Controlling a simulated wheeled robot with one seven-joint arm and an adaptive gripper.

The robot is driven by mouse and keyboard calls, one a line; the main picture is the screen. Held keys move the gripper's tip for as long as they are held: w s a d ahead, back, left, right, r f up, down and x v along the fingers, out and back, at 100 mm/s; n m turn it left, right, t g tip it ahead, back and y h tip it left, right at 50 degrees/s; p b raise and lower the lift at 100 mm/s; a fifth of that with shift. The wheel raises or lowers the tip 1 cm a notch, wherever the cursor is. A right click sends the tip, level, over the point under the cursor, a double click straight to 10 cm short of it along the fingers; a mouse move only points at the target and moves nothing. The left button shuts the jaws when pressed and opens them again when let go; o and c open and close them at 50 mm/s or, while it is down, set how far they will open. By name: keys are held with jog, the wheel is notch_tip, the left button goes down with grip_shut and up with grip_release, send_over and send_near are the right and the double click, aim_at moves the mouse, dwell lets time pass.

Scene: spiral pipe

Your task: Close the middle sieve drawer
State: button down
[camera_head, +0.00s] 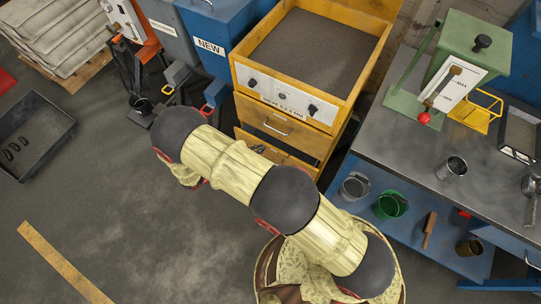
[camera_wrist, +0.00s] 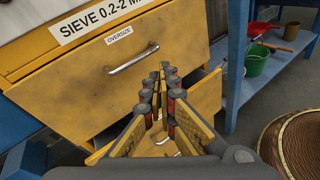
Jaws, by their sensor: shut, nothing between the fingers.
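The yellow sieve cabinet has a drawer front marked OVERSIZE (camera_wrist: 75,92) with a metal handle (camera_wrist: 131,58) in the wrist view. In the head view this middle drawer (camera_head: 262,113) is under the white sieve panel. A lower yellow drawer (camera_head: 291,160) is below it and looks pulled out; its front also shows in the wrist view (camera_wrist: 207,96). My gripper (camera_wrist: 164,72) is shut and empty, in front of the cabinet, below and right of the handle. I cannot tell whether its tips touch a drawer. The fingers hide part of the lower drawer.
Right of the cabinet is a blue workbench with a lower shelf (camera_head: 362,212) holding a green bucket (camera_head: 391,205) and a metal one. A blue NEW bin (camera_head: 215,30) stands to the left. A round woven object (camera_wrist: 298,145) is at right. Open floor (camera_head: 120,240) is at left.

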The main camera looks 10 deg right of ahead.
jog(key=s+a+f+n+t+y, duration=0.1)
jog(key=s+f+n+t, duration=0.25)
jog(key=f, duration=0.55)
jog(key=s+a+f+n+t+y, duration=0.2)
jog(key=f+n+t, duration=0.25)
jog(key=f, duration=0.35)
jog(key=b, duration=0.4)
send_near(274, 150)
jog(key=x, duration=0.7)
jog(key=shift+r, duration=0.2)
